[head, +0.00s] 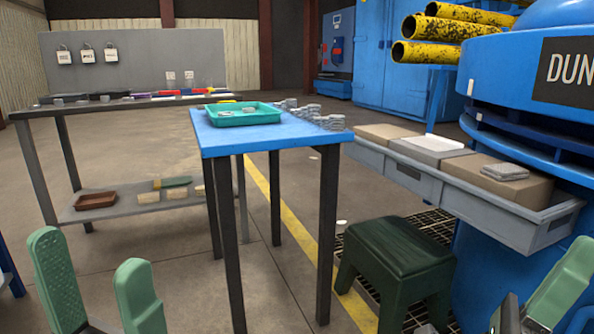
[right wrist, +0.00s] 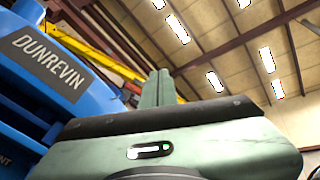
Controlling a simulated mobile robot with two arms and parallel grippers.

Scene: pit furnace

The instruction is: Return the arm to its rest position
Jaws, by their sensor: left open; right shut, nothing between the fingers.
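My left gripper (head: 98,285) is at the lower left of the head view, with its two green fingers spread apart and nothing between them. My right gripper (head: 548,300) is at the lower right edge of the head view, partly cut off. In the right wrist view its green fingers (right wrist: 157,90) stand together and empty, pointing up towards the roof. Both grippers are in front of the blue table and touch nothing that I can see.
A blue table (head: 270,137) holds a teal tray (head: 275,117) and several grey parts (head: 330,122). A dark green stool (head: 400,250) stands before the blue furnace (head: 520,80). A grey trough (head: 500,222) holds brown blocks. Open floor (head: 180,285) lies at left.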

